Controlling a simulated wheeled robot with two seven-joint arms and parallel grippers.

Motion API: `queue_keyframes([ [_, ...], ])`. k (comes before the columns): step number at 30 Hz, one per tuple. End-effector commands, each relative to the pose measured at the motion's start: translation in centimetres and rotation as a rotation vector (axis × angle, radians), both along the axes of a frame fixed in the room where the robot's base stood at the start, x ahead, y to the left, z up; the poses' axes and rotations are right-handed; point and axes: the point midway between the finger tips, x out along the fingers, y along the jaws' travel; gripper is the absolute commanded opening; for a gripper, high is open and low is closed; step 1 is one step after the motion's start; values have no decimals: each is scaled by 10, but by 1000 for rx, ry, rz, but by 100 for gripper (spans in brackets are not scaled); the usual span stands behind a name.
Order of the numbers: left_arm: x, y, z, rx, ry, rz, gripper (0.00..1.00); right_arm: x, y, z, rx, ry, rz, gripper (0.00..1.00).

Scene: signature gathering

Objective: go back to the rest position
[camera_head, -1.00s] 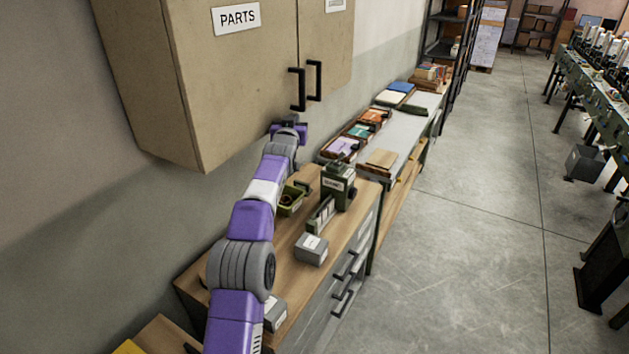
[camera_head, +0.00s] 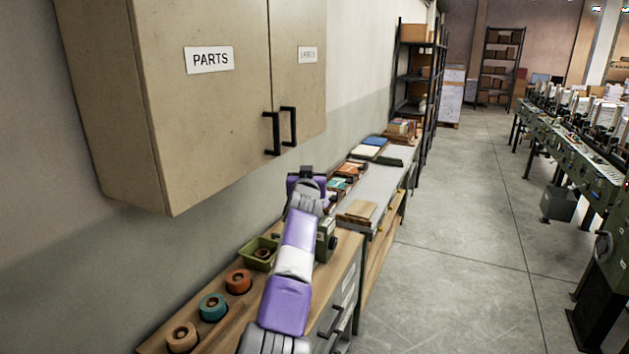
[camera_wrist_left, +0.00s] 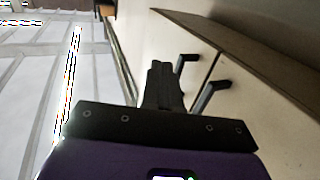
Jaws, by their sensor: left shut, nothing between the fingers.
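My left arm reaches up from the bottom of the head view, with its left gripper (camera_head: 306,172) in the air over the wooden bench, below and right of the cabinet handles. In the left wrist view the black fingers (camera_wrist_left: 160,80) are together with nothing between them. The cabinet door handles (camera_wrist_left: 208,96) show beside and beyond the fingers in that view. My right gripper is in neither view.
A wall cabinet (camera_head: 205,120) labelled PARTS hangs at left, doors closed. On the bench stand a green bin (camera_head: 259,253) and several rolls, including a teal roll (camera_head: 213,307). Shelving (camera_head: 415,75) stands farther back. The floor (camera_head: 460,240) at right is clear; machines (camera_head: 575,140) line the far right.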

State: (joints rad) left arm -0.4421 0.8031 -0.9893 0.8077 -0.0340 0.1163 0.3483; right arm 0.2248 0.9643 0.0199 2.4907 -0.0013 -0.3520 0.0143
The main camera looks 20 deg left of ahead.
Motion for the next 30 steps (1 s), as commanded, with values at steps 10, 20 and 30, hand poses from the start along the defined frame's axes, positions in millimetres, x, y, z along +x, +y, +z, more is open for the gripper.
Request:
queue_keyframes([
  [10, -2, -17, 1, 0, 0, 1, 0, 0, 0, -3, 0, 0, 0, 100],
  [20, -2, -17, 57, 0, 0, 0, 0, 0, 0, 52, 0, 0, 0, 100],
  [30, -1, -17, 96, 0, 0, 0, 0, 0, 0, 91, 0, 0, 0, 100],
])
